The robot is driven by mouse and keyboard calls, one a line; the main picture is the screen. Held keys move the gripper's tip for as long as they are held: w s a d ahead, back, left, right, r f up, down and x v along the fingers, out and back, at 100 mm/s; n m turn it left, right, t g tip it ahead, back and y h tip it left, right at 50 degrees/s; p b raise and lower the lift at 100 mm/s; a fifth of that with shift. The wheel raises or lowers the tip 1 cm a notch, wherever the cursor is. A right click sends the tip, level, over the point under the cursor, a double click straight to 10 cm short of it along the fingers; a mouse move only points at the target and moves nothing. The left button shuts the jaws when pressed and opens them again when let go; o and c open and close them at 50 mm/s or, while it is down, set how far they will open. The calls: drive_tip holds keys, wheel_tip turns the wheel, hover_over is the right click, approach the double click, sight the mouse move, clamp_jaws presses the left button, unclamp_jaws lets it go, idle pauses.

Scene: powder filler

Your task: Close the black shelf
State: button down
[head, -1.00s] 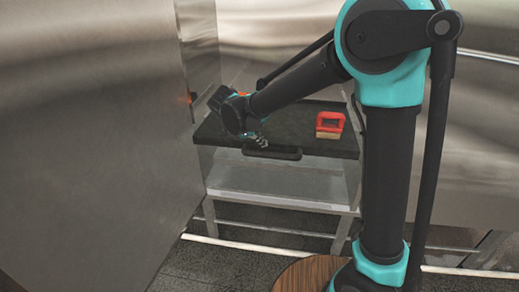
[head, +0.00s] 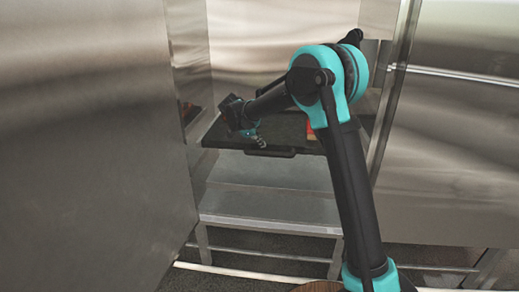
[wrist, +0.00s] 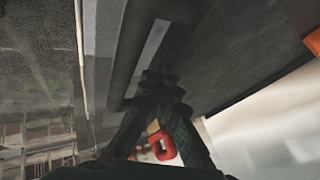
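The black shelf (head: 285,128) is a flat dark tray at the top of a metal stand, with a handle (head: 265,153) along its front edge. My gripper (head: 259,141) is at the front edge, just above the handle and left of its middle. In the wrist view the handle is a dark bar (wrist: 130,50) beside my fingertips (wrist: 163,90), which come together close to it. Whether they touch it I cannot tell. The fingers look shut, with nothing visible between the tips. My arm covers the right part of the shelf.
A red-handled block (head: 311,130) rests on the shelf, partly hidden by my arm; it also shows in the wrist view (wrist: 161,147). A metal lower tier (head: 270,172) is below. Tall steel panels stand close on the left (head: 90,140) and right (head: 455,150).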

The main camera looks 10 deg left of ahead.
drive_tip(key=shift+w, duration=1.9)
drive_tip(key=shift+d+r, duration=0.1)
drive_tip(key=shift+r, duration=0.05)
